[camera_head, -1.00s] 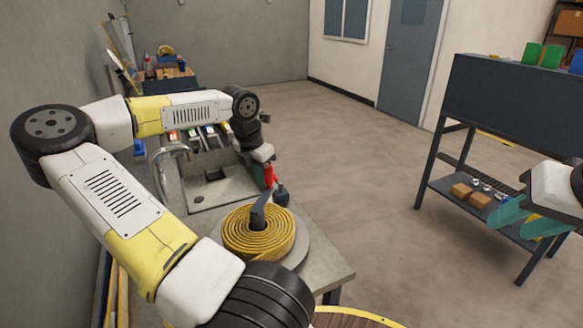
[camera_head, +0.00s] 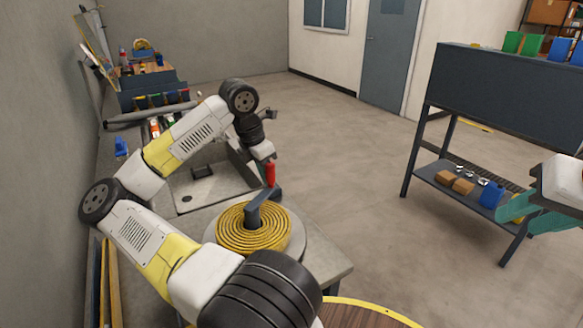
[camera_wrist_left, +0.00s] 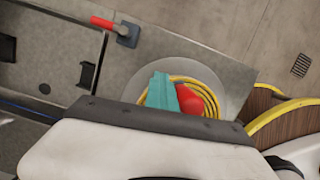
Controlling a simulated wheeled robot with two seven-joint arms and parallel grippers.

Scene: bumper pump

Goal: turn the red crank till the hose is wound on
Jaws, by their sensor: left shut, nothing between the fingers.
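The yellow hose (camera_head: 240,238) lies coiled flat on a round grey disc at the bench corner. The crank's dark arm (camera_head: 262,205) points from the coil's middle to the far right, with the upright red handle (camera_head: 270,173) near its end. My left gripper (camera_wrist_left: 163,90) is shut, with nothing between its teal fingers. In the left wrist view its fingers are right beside a red handle (camera_wrist_left: 195,100) over the coil; I cannot tell whether they touch. In the head view its fingertips are mostly hidden. My right gripper (camera_head: 534,212) is open and empty at the right edge.
A second red lever (camera_wrist_left: 101,22) on a dark block shows in the left wrist view. A dark shelf unit (camera_head: 505,95) with bins, boxes and a blue bottle stands at right. A round wooden top with a yellow rim (camera_head: 365,306) is in front. The floor between is clear.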

